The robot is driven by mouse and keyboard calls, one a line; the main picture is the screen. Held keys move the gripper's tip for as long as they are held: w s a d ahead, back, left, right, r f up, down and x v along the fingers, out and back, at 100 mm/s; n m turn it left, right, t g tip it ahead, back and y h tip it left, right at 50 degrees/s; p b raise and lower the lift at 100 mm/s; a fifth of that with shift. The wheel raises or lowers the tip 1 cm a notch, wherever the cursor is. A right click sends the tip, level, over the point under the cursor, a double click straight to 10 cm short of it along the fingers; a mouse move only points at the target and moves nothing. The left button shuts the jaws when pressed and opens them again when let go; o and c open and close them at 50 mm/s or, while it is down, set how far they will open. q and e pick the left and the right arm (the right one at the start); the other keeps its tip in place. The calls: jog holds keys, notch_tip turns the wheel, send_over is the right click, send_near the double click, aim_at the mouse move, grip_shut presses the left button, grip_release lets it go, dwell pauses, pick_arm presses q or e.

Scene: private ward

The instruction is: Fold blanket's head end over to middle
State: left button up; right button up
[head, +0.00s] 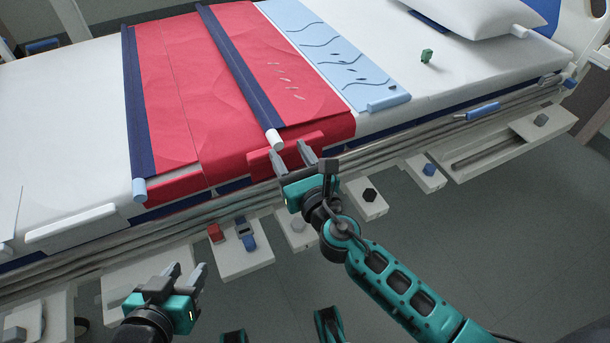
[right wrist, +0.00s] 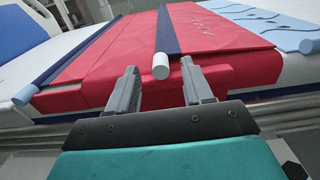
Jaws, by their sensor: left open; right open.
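The red blanket (head: 170,75) lies across the bed. A navy bar with a light blue end (head: 132,110) runs along its left edge. A second navy bar with a white end (head: 240,75) crosses it nearer the pillow side. My right gripper (head: 292,157) is open and empty at the bed's near side, just short of the white end. In the right wrist view, the white end (right wrist: 161,66) shows between the fingertips (right wrist: 160,82), beyond them; contact cannot be told. A red bar-like edge (head: 286,153) hangs there. My left gripper (head: 187,273) is open and empty, low, away from the bed.
A light blue patterned panel (head: 330,50) lies right of the blanket. A small green object (head: 427,56) and a white pillow (head: 475,12) are further right. Below the bed side, small ledges carry a red block (head: 215,233), a blue piece (head: 246,236) and a black knob (head: 370,195).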

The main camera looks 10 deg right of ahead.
jog(key=s+d, duration=0.1)
jog(key=s, duration=0.6)
jog(key=shift+s+d, duration=0.2)
jog(key=shift+s, duration=0.15)
